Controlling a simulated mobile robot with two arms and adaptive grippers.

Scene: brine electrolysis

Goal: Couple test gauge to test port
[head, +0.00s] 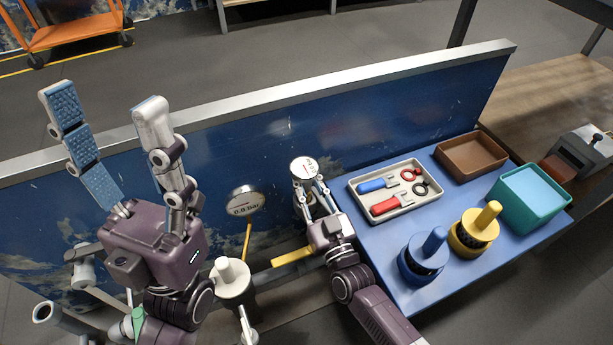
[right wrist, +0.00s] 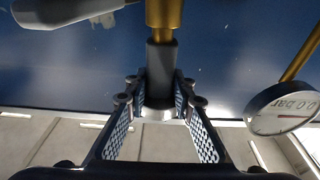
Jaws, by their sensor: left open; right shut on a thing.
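In the head view my right gripper (head: 313,188) is shut on the test gauge (head: 303,168), a small round white dial facing up. It is held in front of the blue panel. In the right wrist view my right gripper (right wrist: 160,95) is closed round a grey sleeve (right wrist: 161,68). A brass stem (right wrist: 164,14) runs in line with the sleeve and touches it in the picture; I cannot tell whether they are joined. The test port is not clearly seen apart from this stem. My left gripper (head: 107,106) is open and empty at the left, fingers up.
A 0.0 bar gauge (head: 245,201) on a yellow pipe stands left of my right gripper, also in the wrist view (right wrist: 284,108). A yellow lever (head: 292,257) lies below. Right, a blue table (head: 376,234) bears a tool tray (head: 390,212), bins and yellow and blue handled pieces.

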